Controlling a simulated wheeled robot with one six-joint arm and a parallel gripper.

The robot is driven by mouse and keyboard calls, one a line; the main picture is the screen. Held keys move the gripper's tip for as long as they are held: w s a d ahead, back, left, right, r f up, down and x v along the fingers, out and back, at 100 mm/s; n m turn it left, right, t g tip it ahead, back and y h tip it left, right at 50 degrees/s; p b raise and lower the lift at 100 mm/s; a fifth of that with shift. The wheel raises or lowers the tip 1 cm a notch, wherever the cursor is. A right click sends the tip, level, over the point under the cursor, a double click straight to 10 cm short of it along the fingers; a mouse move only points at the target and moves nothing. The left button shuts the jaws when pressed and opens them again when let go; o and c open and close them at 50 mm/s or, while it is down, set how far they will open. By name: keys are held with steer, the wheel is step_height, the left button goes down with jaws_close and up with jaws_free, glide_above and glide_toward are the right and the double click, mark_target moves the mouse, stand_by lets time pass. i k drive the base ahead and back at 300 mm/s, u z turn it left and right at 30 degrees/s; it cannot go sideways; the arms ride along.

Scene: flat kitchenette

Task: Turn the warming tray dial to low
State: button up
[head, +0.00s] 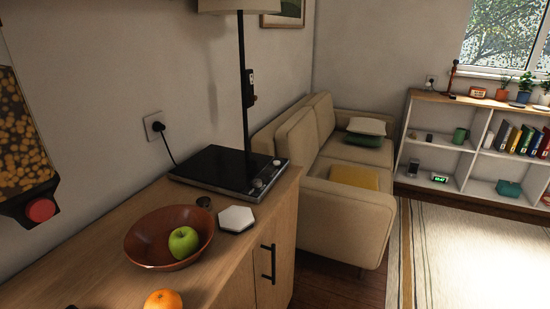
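The warming tray (222,168) is a flat black slab with a silver front edge, on the far end of the wooden cabinet top. On its front edge are small round knobs; one dial (258,184) shows near the right part of that edge, and another knob is close to the corner. The dial's markings and setting are too small to read. A cord runs from the tray to a wall socket. My gripper is not in view.
A lamp (242,90) rises behind the tray. A sofa (340,215) stands beyond.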

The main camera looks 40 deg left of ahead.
mark_target(257, 183)
steer(key=u, duration=0.65)
steer(key=i, duration=1.5)
steer(key=u, duration=0.8)
